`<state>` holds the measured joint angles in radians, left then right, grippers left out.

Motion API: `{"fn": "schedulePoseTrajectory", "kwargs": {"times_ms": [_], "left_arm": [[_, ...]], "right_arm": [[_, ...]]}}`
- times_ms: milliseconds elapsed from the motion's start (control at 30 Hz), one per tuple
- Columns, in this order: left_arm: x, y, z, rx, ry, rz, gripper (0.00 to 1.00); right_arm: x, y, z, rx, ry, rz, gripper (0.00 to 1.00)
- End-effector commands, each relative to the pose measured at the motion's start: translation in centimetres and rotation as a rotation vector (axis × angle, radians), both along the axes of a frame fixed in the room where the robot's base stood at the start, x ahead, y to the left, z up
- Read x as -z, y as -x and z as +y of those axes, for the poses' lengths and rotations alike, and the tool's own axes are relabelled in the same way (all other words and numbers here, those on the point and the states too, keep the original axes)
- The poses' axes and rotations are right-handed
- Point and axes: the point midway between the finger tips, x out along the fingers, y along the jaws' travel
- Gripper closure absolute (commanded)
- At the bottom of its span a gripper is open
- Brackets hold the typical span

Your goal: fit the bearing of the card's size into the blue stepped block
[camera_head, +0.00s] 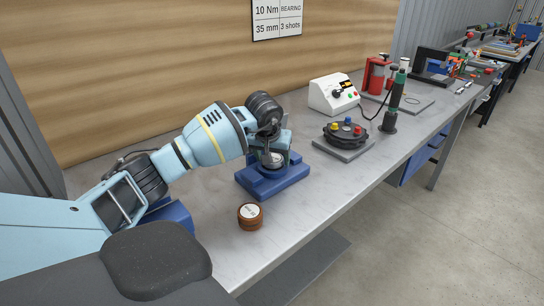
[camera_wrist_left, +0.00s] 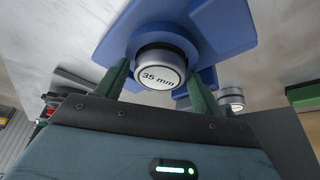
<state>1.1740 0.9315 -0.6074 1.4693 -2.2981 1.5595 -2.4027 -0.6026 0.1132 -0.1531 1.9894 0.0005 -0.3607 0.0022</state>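The blue stepped block (camera_head: 262,188) stands on the bench below my left gripper (camera_head: 271,155) in the head view. It also shows behind the bearing in the wrist view (camera_wrist_left: 225,28). A silver bearing (camera_head: 272,160) with a white face marked "35 mm" sits between the green fingers of my left gripper in the wrist view (camera_wrist_left: 160,72). The fingers look closed against its sides. The bearing is at the block's raised part; how deep it sits is hidden. The card (camera_head: 277,18) on the wall reads 10 Nm, BEARING, 35 mm, 3 shots. My right gripper is out of view.
A brown round piece with a white top (camera_head: 250,216) stands in front of the block. Another blue piece (camera_head: 172,214) lies partly behind my arm. Another silver cylinder (camera_wrist_left: 230,98) shows in the wrist view. A black fixture (camera_head: 346,134) and a white control box (camera_head: 334,94) stand to the right.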

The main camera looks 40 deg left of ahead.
Motion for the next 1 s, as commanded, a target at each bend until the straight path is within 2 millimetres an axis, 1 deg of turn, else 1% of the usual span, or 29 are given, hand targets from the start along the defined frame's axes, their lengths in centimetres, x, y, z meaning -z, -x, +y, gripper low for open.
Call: {"fn": "schedulePoseTrajectory", "kwargs": {"times_ms": [33, 67, 333, 467, 567, 800, 1000], "left_arm": [[0.0, 0.0, 0.0, 0.0, 0.0, 0.0, 0.26], [0.0, 0.0, 0.0, 0.0, 0.0, 0.0, 0.23], [-0.1, 0.0, 0.0, 0.0, -0.001, 0.0, 0.23], [-0.8, 0.2, -0.1, 0.0, -0.002, -0.001, 0.23], [-2.2, 0.7, -0.3, 0.0, -0.002, -0.004, 0.23], [-6.7, 2.3, -1.2, 0.001, -0.001, -0.004, 0.23], [-9.6, 3.4, -1.9, 0.001, -0.001, -0.002, 0.23]], "right_arm": [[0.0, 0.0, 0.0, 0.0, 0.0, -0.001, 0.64], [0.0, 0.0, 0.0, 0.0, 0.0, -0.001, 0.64], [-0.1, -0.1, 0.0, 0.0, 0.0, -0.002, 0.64], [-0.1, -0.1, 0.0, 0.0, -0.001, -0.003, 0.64], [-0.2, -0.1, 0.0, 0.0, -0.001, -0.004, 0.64], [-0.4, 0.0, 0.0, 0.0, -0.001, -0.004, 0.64], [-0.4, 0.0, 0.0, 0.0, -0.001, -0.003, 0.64]]}}
